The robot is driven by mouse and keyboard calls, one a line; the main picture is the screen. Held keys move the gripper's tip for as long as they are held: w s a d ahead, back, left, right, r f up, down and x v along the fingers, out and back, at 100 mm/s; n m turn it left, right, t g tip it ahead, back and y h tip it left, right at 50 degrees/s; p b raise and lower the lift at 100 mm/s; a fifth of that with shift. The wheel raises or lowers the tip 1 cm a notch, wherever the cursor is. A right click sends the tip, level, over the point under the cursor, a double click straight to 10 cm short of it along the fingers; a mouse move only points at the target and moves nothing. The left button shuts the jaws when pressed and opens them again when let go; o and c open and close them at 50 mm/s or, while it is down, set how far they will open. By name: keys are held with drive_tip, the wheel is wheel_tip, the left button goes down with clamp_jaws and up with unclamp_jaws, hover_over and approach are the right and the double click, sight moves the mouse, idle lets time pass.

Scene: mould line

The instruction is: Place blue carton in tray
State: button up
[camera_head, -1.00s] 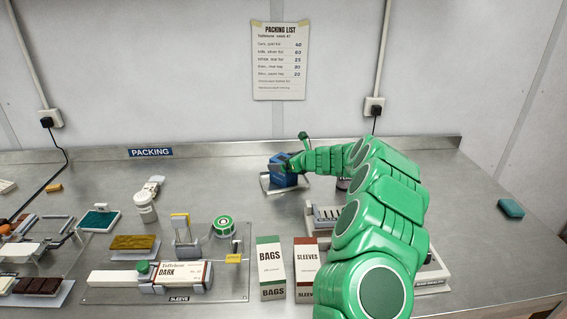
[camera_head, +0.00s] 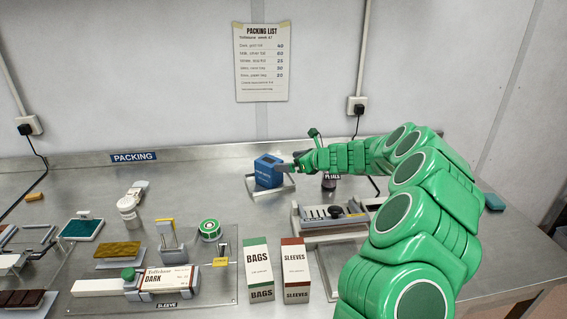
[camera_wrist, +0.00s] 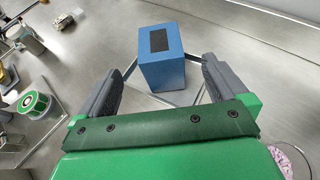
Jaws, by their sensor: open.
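The blue carton (camera_head: 268,172) stands upright in a shallow metal tray (camera_head: 281,192) near the back of the bench. In the wrist view the blue carton (camera_wrist: 163,57) shows its top with a dark patch, ahead of my gripper and between the lines of its fingers. My gripper (camera_head: 290,168) is just to the right of the carton in the head view. In the wrist view its two grey fingers (camera_wrist: 160,82) are spread wide with a gap to the carton on each side. The tray's rim (camera_wrist: 199,91) shows around the carton's base.
BAGS (camera_head: 258,270) and SLEEVES (camera_head: 295,270) boxes stand at the front. A dark jar (camera_head: 330,181) stands behind my arm.

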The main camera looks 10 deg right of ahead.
drive_tip(key=shift+s+d+r, duration=0.2)
drive_tip(key=shift+s+d, duration=0.15)
